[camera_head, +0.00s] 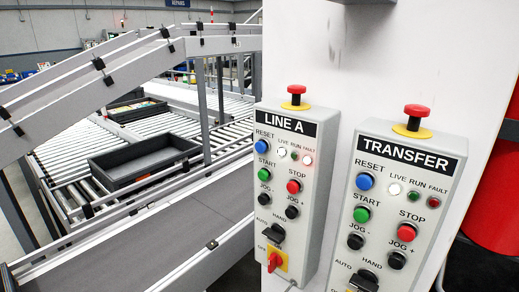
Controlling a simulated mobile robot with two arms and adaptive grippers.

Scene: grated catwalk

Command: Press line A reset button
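The LINE A control box (312,150) is mounted upright on a white panel, right of the picture's middle. Its blue reset button (261,146) sits at the upper left of the box, under the RESET label. Below it are a green start button (264,174) and, to the right, a red stop button (293,187). The small lamps beside the reset button include a red one (307,160) under FAULT that looks lit. A red mushroom button (296,93) on a yellow collar tops the box. Neither of my grippers shows in the head view.
A similar TRANSFER box (447,185) with its own blue reset button (364,181) stands close on the right. Conveyors with a dark tray (145,160) fill the left. A red cylinder (497,205) is at the far right edge. The white panel (400,50) above the boxes is bare.

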